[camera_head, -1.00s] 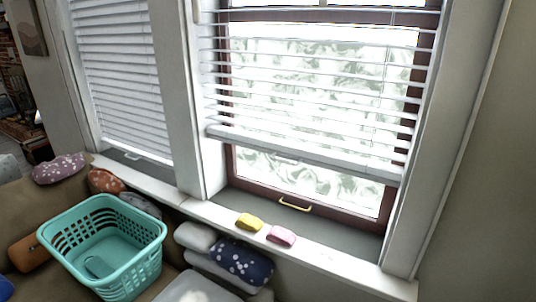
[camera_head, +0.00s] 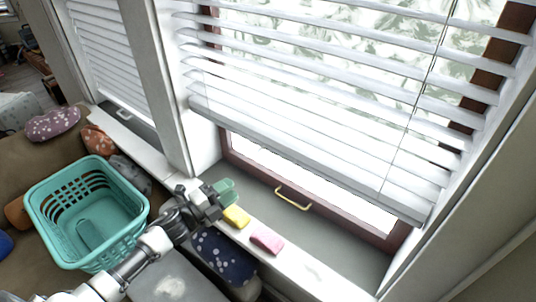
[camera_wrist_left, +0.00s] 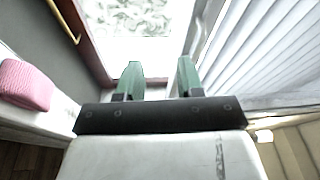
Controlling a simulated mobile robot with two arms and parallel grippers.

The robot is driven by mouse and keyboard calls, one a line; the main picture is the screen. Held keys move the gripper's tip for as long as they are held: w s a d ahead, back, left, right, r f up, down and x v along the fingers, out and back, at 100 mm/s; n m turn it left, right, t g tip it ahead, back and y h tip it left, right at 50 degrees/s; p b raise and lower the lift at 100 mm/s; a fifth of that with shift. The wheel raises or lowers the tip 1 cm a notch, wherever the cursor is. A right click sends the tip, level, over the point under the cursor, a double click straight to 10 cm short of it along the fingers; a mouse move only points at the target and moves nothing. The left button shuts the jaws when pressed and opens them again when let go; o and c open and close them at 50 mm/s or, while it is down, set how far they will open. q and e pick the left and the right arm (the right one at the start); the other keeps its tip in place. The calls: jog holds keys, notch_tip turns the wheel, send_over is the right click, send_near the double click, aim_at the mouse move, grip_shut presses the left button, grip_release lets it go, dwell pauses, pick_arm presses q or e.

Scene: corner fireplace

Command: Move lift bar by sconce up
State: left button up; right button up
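The lift bar, the thick white bottom rail of the raised blind (camera_head: 310,161), slants down to the right across the right window in the head view. The blind's slats also fill the right of the left wrist view (camera_wrist_left: 262,50). My left gripper (camera_head: 226,188) is over the window sill, left of the brass handle and below the rail's left end, apart from it. Its two green fingers (camera_wrist_left: 158,70) stand apart with nothing between them. My right gripper is not in view. No sconce shows.
A yellow block (camera_head: 236,217) and a pink block (camera_head: 267,240) lie on the sill beside my left gripper. A brass handle (camera_head: 293,198) sits on the dark red window frame. A teal basket (camera_head: 90,205) stands at the left. A thin cord (camera_head: 424,85) hangs before the blind.

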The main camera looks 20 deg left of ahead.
aim_at(268, 160)
pick_arm(q)
notch_tip(268, 160, up, 6)
jog(key=d+m+g+h, duration=0.2)
jog(key=m+h, duration=0.2)
jog(key=m, duration=0.1)
jog(key=p+x, duration=0.3)
jog(key=x, duration=0.7)
jog(key=shift+f, duration=0.1)
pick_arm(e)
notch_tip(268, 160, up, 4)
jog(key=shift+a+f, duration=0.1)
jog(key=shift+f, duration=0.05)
pick_arm(q)
jog(key=shift+c, duration=0.4)
grip_shut()
